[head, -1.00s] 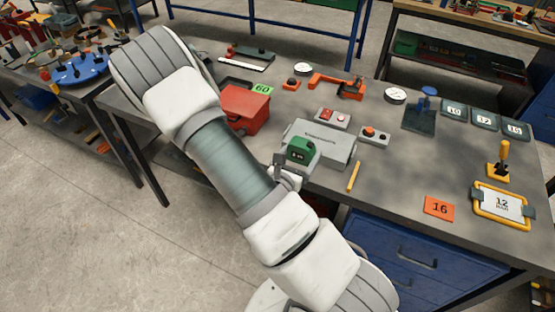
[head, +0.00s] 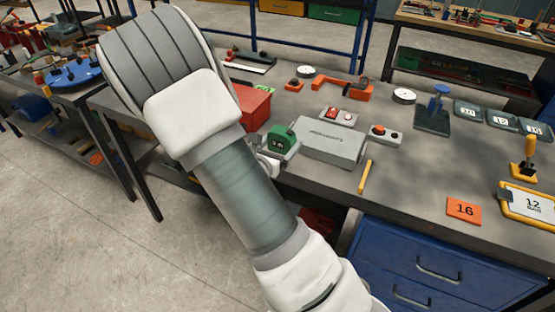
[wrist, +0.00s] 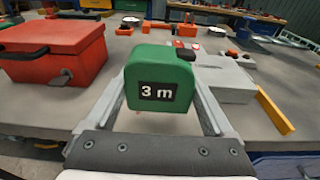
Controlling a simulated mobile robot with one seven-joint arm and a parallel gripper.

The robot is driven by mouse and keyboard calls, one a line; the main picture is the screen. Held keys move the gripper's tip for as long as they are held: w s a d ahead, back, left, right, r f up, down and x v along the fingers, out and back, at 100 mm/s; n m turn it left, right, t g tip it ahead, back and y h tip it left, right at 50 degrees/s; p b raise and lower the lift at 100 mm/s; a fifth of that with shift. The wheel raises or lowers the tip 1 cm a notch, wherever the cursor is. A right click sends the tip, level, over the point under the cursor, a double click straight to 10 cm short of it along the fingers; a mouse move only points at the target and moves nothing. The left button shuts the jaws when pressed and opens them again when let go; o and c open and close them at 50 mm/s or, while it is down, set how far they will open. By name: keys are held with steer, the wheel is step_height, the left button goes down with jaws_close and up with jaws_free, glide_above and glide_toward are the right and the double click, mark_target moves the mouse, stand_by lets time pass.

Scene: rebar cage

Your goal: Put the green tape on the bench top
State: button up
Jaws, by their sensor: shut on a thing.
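The green tape (head: 281,139) is a small green case; in the wrist view the green tape (wrist: 160,78) shows a black label reading "3 m". My gripper (wrist: 163,95) is shut on it, with one finger at each side. In the head view my gripper (head: 268,160) is partly hidden behind my arm. The tape is at the near edge of the grey bench top (head: 420,185), left of a grey box. Whether its underside touches the bench top I cannot tell.
A grey box (head: 333,140) stands close to the right of the tape. A red toolbox (wrist: 50,50) stands to the left. A yellow stick (head: 365,177) and an orange "16" card (head: 463,210) lie to the right. Clear bench top lies between these.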

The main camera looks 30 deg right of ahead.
steer(key=shift+w+a+f, duration=0.15)
steer(key=shift+w+f, duration=0.55)
steer(key=shift+w, duration=0.3)
step_height(320, 180, down, 4)
steer(key=b, duration=0.3)
steer(key=shift+r, duration=0.1)
steer(key=shift+b, duration=0.4)
steer(key=o, duration=1.3)
steer(key=shift+o, duration=0.5)
